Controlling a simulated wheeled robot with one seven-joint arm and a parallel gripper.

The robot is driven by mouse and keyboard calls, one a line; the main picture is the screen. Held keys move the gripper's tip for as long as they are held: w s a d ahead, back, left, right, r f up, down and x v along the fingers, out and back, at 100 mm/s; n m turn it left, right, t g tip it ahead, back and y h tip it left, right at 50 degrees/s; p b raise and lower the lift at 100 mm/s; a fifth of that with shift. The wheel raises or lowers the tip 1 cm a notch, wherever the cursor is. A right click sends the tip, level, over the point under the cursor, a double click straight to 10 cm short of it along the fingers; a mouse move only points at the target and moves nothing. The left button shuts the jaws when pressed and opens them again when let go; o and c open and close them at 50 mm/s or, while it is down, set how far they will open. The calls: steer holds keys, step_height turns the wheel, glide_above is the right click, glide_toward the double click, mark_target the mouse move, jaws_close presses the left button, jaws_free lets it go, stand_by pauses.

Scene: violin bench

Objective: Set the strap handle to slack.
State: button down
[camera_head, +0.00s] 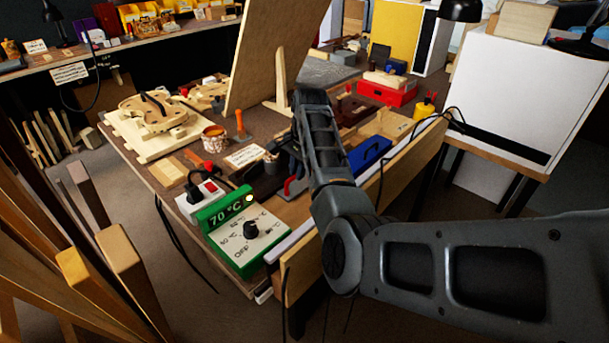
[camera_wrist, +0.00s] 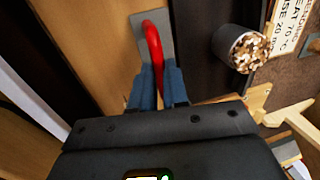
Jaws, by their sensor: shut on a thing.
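The strap handle (camera_wrist: 153,42) is a red curved lever rising from a grey plate (camera_wrist: 137,30) on a wooden strip in the wrist view. My gripper (camera_wrist: 157,78) has its blue-grey fingers on both sides of the lever, closed on it. The lever's near end runs down between the fingers toward the gripper body. In the head view a bit of red (camera_head: 287,187) shows beside my arm at the bench's front edge; my arm hides most of the handle and gripper there. No label or mark for slack is readable.
A green control box (camera_head: 212,219) reading 70 °C stands left of my arm. A cup of chips (camera_wrist: 241,50) and a printed card (camera_wrist: 290,28) lie right of the handle in the wrist view. A tall wooden panel (camera_head: 261,55) stands behind. A blue object (camera_head: 369,155) lies at right.

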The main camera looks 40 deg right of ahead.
mark_target(301, 190)
steer(key=shift+w+r, duration=0.15)
steer(key=shift+w, duration=0.1)
steer(key=c, duration=1.1)
jaws_free()
steer(key=shift+s+r, duration=0.25)
steer(key=shift+r, duration=1)
steer(key=shift+s+r, duration=0.25)
steer(key=shift+r, duration=1)
steer(key=shift+s+r, duration=0.25)
steer(key=shift+r, duration=1)
steer(key=shift+f, duration=0.1)
